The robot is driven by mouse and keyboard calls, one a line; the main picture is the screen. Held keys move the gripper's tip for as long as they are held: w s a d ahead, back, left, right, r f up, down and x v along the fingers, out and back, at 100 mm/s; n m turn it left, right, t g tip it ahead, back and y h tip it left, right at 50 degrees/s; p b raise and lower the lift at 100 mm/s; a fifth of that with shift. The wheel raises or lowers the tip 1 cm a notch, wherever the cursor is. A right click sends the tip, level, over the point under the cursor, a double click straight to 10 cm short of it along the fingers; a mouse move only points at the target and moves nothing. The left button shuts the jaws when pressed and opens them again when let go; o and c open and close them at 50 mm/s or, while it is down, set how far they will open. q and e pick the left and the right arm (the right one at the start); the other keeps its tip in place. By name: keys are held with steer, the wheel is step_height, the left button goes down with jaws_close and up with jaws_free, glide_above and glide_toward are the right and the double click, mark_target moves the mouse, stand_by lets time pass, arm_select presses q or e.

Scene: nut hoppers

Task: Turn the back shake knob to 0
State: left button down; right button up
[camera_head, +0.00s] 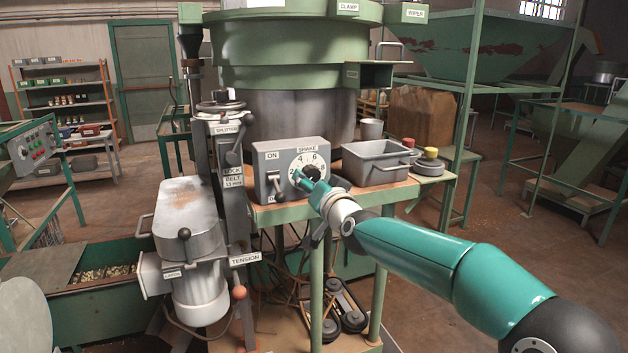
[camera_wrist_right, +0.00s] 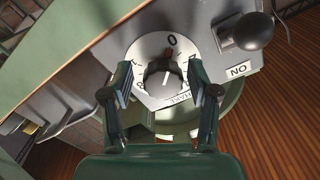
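The shake knob (camera_wrist_right: 165,77) is a black knob on a round white numbered dial (camera_head: 310,162), set in a grey box labelled SHAKE. In the right wrist view the 0 stands above the knob, and a short white mark on the knob runs roughly up and down; I cannot tell its exact setting. My right gripper (camera_wrist_right: 163,92) is open, its two fingers on either side of the knob with gaps visible. In the head view the right gripper (camera_head: 302,180) is in front of the dial and hides part of it. My left gripper is not in view.
An ON lever (camera_head: 278,186) sits beside the dial on the same box. A grey metal bin (camera_head: 376,164) and red and yellow buttons (camera_head: 431,153) stand to the right on the green shelf. The splitter column (camera_head: 226,150) stands close to the left.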

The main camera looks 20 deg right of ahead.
steer(key=shift+d+r, duration=0.1)
steer(key=shift+r, duration=0.2)
steer(key=shift+s, duration=0.2)
steer(key=shift+s, duration=0.25)
steer(key=s+d, duration=0.1)
steer(key=s, duration=1)
steer(key=shift+d, duration=0.15)
steer(key=shift+f, duration=0.1)
